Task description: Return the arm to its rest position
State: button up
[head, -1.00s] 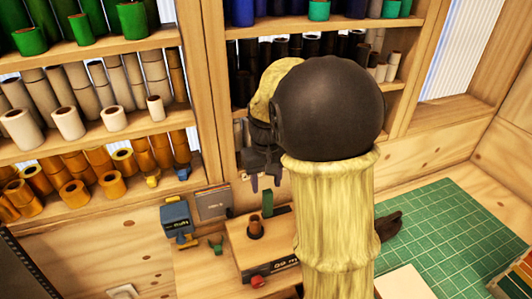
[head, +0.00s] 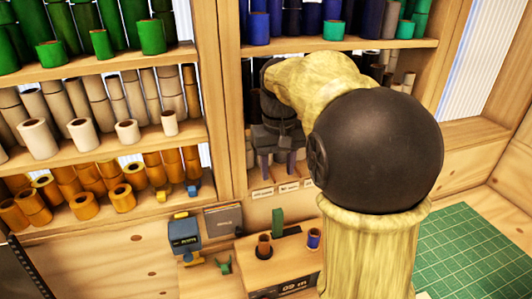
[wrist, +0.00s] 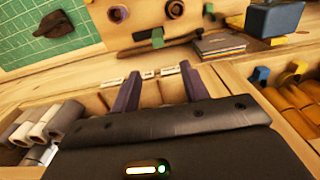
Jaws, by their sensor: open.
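My arm, in a pale yellow sleeve with a large dark round joint, is bent and fills the middle and right of the head view, hiding part of the shelves and the bench.
Shelves of green, tan and orange rolls (head: 121,197) stand left, blue ones behind. Below my gripper is a wooden stand (head: 270,272) holding small rolls. A blue device (head: 184,238) stands left of it. A green mat (head: 465,250) lies right.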

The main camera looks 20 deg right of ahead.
jog(key=s+f+t, duration=0.1)
jog(key=s+f, duration=0.3)
jog(key=f, duration=0.2)
jog(key=s+a+f, duration=0.1)
jog(key=s+f, duration=0.3)
jog(key=f, duration=0.1)
jog(key=s+a+f+t, duration=0.1)
jog(key=s+f, duration=0.3)
jog(key=f, duration=0.2)
jog(key=shift+s+a+f+t, duration=0.1)
jog(key=shift+s+f+t, duration=0.2)
jog(key=shift+s+f, duration=0.05)
